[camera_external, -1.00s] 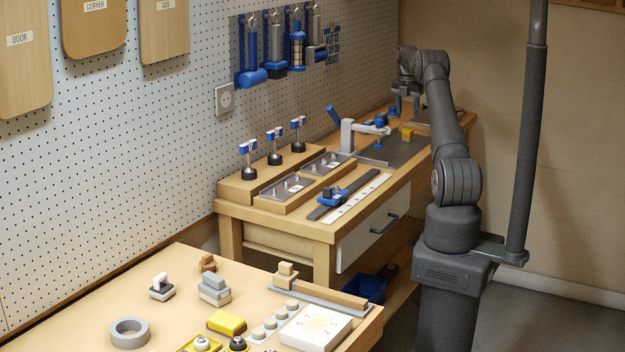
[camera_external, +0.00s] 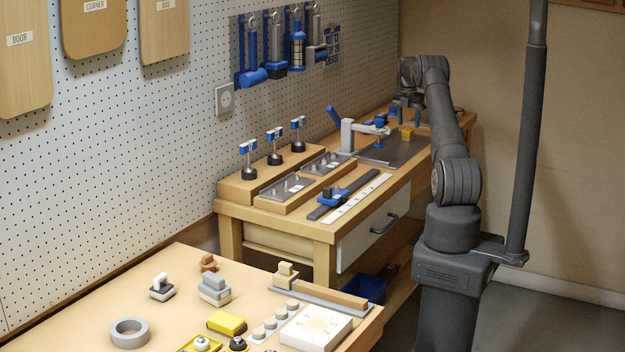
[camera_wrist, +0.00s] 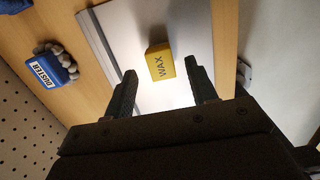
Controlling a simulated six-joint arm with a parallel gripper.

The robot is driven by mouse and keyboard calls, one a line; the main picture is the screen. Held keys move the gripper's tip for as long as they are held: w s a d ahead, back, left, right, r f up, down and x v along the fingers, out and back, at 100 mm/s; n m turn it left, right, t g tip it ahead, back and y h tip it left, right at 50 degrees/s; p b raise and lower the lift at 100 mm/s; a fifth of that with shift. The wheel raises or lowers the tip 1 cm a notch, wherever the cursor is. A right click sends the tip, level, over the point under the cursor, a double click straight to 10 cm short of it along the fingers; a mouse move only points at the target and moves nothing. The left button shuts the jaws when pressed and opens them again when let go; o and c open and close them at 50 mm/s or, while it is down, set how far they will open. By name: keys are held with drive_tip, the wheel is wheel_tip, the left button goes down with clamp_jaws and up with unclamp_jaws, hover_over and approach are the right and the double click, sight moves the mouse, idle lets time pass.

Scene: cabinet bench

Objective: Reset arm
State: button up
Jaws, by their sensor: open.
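My gripper (camera_wrist: 163,86) shows in the wrist view with its two dark fingers spread wide apart and nothing between them. A yellow block marked WAX (camera_wrist: 159,62) lies on a grey plate beyond the fingertips, apart from them. In the external view my gripper (camera_external: 408,108) is low over the far end of the workbench, partly hidden by my own arm. The yellow block (camera_external: 407,133) sits on the dark plate (camera_external: 385,155) just in front of it.
A blue duster (camera_wrist: 54,66) lies left of the plate in the wrist view. A grey clamp with a blue handle (camera_external: 347,136) stands on the bench nearby. The pegboard (camera_external: 130,130) runs along the left. A table with small parts (camera_external: 75,310) is in the foreground.

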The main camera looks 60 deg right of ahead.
drive_tip(key=s+r, duration=0.7)
drive_tip(key=s, duration=0.5)
drive_tip(key=w+a+f+m, duration=0.1)
drive_tip(key=w+a, duration=0.5)
drive_tip(key=a, duration=0.8)
drive_tip(key=w+a+f+m, duration=0.1)
drive_tip(key=w+a+m, duration=0.2)
drive_tip(key=w+a, duration=0.4)
drive_tip(key=w+a+f+m, duration=0.1)
drive_tip(key=w+a, duration=0.5)
drive_tip(key=a, duration=1.5)
drive_tip(key=shift+w+a+f+m+g, duration=0.15)
drive_tip(key=shift+m+g, duration=0.15)
drive_tip(key=shift+m, duration=0.3)
drive_tip(key=shift+o, duration=0.2)
